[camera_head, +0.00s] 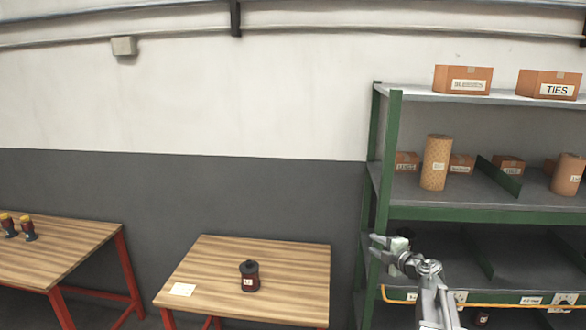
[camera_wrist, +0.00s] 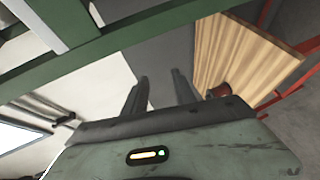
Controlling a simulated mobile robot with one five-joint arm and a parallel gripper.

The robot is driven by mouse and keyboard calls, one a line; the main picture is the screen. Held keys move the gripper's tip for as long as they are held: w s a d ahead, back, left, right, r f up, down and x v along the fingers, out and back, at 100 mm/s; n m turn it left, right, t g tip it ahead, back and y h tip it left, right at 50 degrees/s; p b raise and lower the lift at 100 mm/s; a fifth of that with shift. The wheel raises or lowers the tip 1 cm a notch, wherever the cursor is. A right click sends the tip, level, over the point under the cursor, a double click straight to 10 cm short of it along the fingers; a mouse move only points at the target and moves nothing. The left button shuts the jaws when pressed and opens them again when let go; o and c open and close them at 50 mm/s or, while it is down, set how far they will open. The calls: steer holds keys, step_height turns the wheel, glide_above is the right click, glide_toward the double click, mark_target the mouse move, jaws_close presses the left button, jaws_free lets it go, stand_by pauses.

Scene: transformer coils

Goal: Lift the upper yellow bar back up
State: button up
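A thin yellow bar (camera_head: 500,305) runs along the front of the shelf's lower green-edged tier, at the lower right of the head view. Its left end bends up near the left post, and my arm hides part of it. Only one yellow bar can be made out, so I cannot tell whether it is the upper one. My gripper (camera_head: 374,246) is in front of the shelf's left post, above the bar and apart from it, pointing left. In the wrist view its two fingers (camera_wrist: 160,92) stand apart with nothing between them. The bar cannot be made out there.
The green shelf (camera_head: 450,208) holds boxes and cardboard rolls (camera_head: 435,163). A wooden table (camera_head: 215,290) left of it carries a dark jar (camera_head: 249,275) and a paper slip (camera_head: 183,289). Another table (camera_head: 60,252) stands at far left. The shelf post is close to my gripper.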

steer(key=w+a+r+m+t+h, duration=0.2)
steer(key=a+r+m+t+h, duration=0.3)
steer(key=m, duration=0.3)
steer(key=s+a+f+m+g+h+b, duration=0.1)
steer(key=s+f+m+g+h, duration=0.1)
steer(key=s+f+m+g, duration=0.55)
steer(key=s+f+m+g+h, duration=0.2)
steer(key=s+f+m+g, duration=0.25)
steer(key=f, duration=0.55)
steer(key=s+a+f+g+y, duration=0.2)
steer(key=s+a+f+g, duration=0.1)
steer(key=s, duration=0.5)
steer(key=s+a+f+g+y, duration=0.2)
steer(key=s+a+f+g, duration=0.2)
steer(key=s, duration=0.4)
steer(key=shift+a+m, duration=0.25)
steer(key=shift+m, duration=0.15)
steer(key=shift+s+g, duration=0.15)
steer(key=shift+g, duration=0.15)
steer(key=shift+c, duration=0.6)
jaws_close()
steer(key=shift+d, duration=0.1)
